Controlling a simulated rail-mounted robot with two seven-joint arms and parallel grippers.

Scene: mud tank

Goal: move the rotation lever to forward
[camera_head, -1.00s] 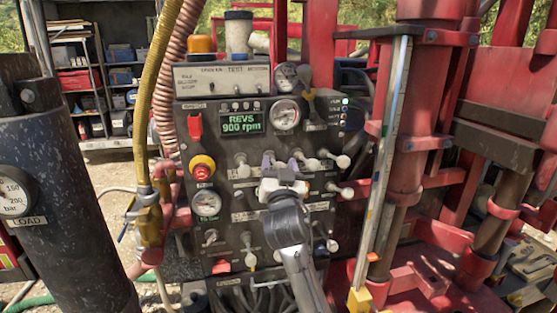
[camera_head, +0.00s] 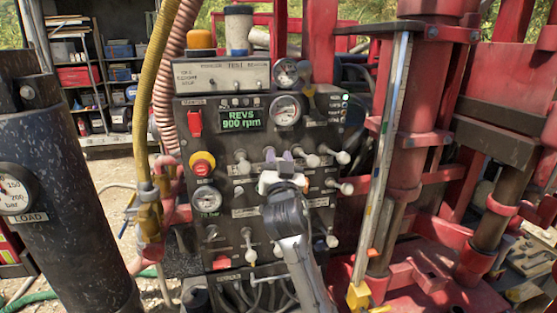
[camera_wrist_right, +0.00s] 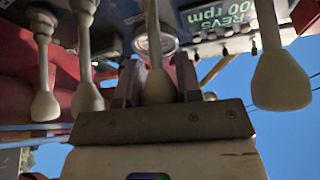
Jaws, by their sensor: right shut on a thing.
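The black control panel (camera_head: 220,172) carries rows of pale-knobbed levers. My right gripper (camera_head: 279,163) is at the upper lever row, right of its leftmost lever. In the right wrist view my right gripper (camera_wrist_right: 158,85) is shut on a pale lever knob (camera_wrist_right: 158,88), one finger on each side. The labels are too small to read, so I cannot tell by name which lever this is. Free levers stand on both sides of the held one, including a right neighbour (camera_head: 312,160) and a left one (camera_head: 241,156). My left gripper is out of view.
A display (camera_head: 240,119) reads REVS 900 rpm. A red emergency button (camera_head: 202,163) sits at the panel's left. A yellow hose (camera_head: 160,90) and a black cylinder (camera_head: 75,190) stand to the left. A red mast (camera_head: 425,100) rises on the right.

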